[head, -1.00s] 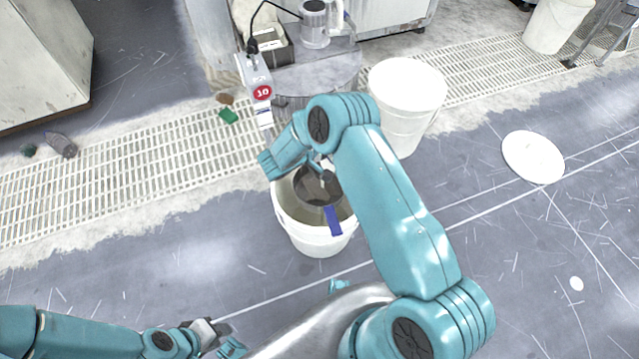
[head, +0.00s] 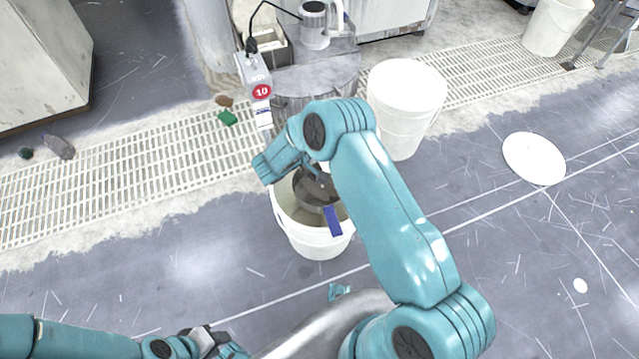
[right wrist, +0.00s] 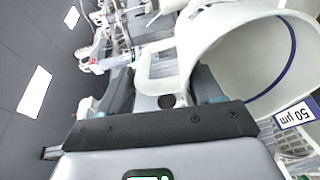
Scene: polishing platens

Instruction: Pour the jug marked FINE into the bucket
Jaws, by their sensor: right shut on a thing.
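The white bucket (head: 318,245) stands on the floor in the middle of the head view. A dark round piece (head: 318,188) with a blue tag (head: 333,220) shows in its mouth; I cannot tell what it rests on. My right arm reaches over the bucket, and its fingers are mostly hidden there. In the right wrist view my right gripper (right wrist: 180,100) is shut on the handle (right wrist: 155,72) of a white jug (right wrist: 225,45).
A white lidded bucket (head: 404,88) stands behind my right arm. Another white jug (head: 315,25) stands at the back. A white disc (head: 533,158) lies on the open floor at right.

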